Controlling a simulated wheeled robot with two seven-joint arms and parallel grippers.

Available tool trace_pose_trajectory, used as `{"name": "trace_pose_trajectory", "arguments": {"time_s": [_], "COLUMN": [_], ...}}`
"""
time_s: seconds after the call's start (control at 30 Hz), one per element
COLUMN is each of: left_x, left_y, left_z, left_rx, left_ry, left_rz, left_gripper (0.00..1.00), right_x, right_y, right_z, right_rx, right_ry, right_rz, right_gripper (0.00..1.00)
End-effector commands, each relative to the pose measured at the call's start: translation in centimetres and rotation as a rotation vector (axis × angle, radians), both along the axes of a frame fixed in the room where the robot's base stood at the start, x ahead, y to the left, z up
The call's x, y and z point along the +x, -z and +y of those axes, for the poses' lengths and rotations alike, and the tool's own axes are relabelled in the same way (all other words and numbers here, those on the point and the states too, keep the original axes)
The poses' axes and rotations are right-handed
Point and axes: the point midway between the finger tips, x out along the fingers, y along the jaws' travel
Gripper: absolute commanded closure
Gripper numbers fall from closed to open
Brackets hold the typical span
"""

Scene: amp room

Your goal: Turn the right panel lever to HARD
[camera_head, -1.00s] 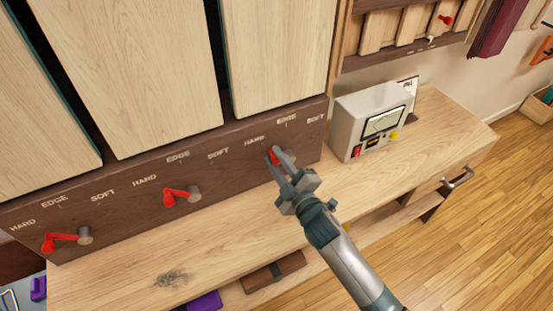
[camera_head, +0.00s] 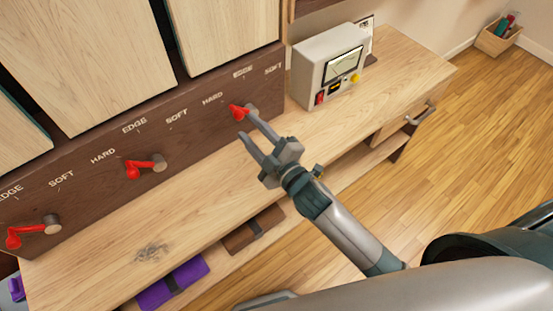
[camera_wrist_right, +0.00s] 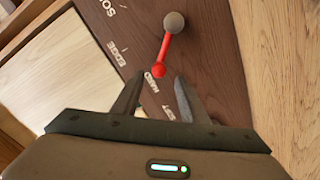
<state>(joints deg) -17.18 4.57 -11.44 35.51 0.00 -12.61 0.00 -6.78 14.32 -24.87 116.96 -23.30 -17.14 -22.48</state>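The right panel lever (camera_head: 238,112) is red with a grey-brown pivot and sits below the HARD, EDGE and SOFT labels on the dark panel (camera_head: 90,175). Its red end points left, toward the HARD side. In the wrist view the lever (camera_wrist_right: 165,50) has its red tip near the HARD label (camera_wrist_right: 152,82). My right gripper (camera_head: 247,124) is open, its fingers spread just in front of and below the lever. In the wrist view its fingertips (camera_wrist_right: 158,77) lie either side of the red tip; I cannot tell whether they touch it. My left gripper is not in view.
Two similar red levers, a middle one (camera_head: 135,169) and a left one (camera_head: 20,236), sit on the same panel. A grey meter box (camera_head: 310,70) stands right of the panel on the wooden bench (camera_head: 400,75). Purple (camera_head: 155,293) and brown (camera_head: 240,238) items lie on the lower shelf.

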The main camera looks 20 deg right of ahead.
Motion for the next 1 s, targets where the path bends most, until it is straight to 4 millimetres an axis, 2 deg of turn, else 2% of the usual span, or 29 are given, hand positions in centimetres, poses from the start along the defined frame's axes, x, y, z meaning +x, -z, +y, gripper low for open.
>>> {"name": "trace_pose_trajectory", "arguments": {"time_s": [0.03,0.2,0.5,0.7,1.0], "left_x": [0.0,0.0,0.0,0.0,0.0], "left_y": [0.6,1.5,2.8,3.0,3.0], "left_z": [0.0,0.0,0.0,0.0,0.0], "left_rx": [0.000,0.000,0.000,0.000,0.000], "left_ry": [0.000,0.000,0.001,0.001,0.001], "left_rz": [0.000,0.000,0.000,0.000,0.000], "left_gripper": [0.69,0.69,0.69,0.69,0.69], "right_x": [-1.1,-4.3,-8.7,-9.9,-10.1], "right_y": [0.4,0.4,0.3,0.1,0.0], "right_z": [-0.4,-1.6,-3.1,-3.6,-3.7], "right_rx": [-0.001,-0.002,-0.001,-0.001,-0.001], "right_ry": [0.000,0.000,0.000,0.000,0.000], "right_rz": [0.002,0.002,0.003,0.001,0.000], "right_gripper": [0.60,0.60,0.60,0.60,0.60]}}
